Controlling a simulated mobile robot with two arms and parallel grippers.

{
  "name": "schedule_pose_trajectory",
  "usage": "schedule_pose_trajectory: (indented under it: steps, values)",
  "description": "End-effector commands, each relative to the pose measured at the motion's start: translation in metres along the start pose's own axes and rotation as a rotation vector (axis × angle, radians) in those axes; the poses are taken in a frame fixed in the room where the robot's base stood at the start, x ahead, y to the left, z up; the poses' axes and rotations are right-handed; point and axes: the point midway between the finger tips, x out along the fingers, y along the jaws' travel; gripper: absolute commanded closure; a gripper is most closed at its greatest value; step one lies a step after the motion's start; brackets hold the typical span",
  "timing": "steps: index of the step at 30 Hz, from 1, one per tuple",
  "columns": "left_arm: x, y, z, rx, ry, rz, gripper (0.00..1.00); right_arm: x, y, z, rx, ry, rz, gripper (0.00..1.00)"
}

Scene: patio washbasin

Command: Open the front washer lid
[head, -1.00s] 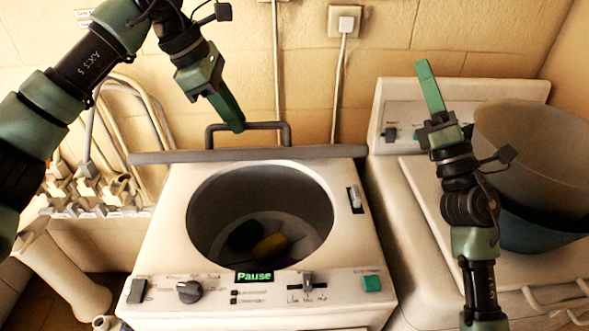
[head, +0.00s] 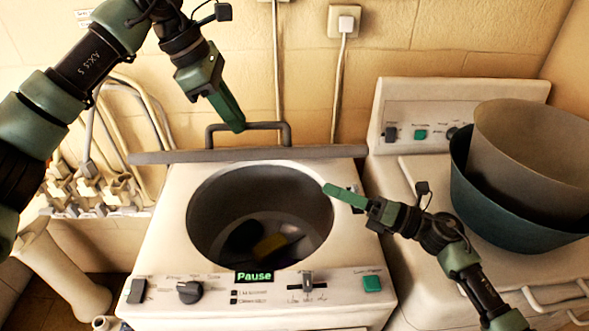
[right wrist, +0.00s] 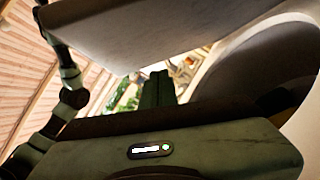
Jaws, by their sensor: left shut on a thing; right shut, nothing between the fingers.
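The front washer (head: 175,235) stands in the middle of the head view with its round drum opening (head: 260,190) uncovered. Its lid (head: 320,153) is raised at the back and seen nearly edge-on as a long grey-brown bar. A dark U-shaped handle (head: 272,126) sticks up from the lid. My left gripper (head: 238,127) is shut on this handle. My right gripper (head: 330,188) is shut and empty over the right rim of the opening; its fingers also show in the right wrist view (right wrist: 154,88). Dark and yellow items (head: 272,245) lie in the drum.
A second white machine (head: 410,185) stands to the right, with nested grey and teal basins (head: 530,150) on it. The front panel (head: 220,290) shows "Pause". Pipes and taps (head: 90,180) are on the left. A wall socket (head: 344,20) is behind.

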Motion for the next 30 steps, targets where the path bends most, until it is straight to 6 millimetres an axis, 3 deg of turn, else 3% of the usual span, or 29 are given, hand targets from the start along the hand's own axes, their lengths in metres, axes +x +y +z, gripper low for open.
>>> schedule_pose_trajectory:
  steps: [6,14,29,30]
  values:
    - [0.004,0.003,-0.004,-0.009,0.007,0.005,1.0,-0.018,0.038,-0.009,-0.105,0.132,0.203,1.0]
    - [0.004,0.003,-0.004,-0.009,0.007,0.005,1.0,-0.02,0.055,-0.013,-0.146,0.168,0.286,1.0]
    - [0.004,0.003,-0.004,-0.009,0.007,0.005,1.0,0.071,0.081,-0.031,-0.145,0.167,0.287,1.0]
    - [0.004,0.003,-0.004,-0.009,0.007,0.005,1.0,0.073,0.082,-0.021,-0.15,0.165,0.283,1.0]
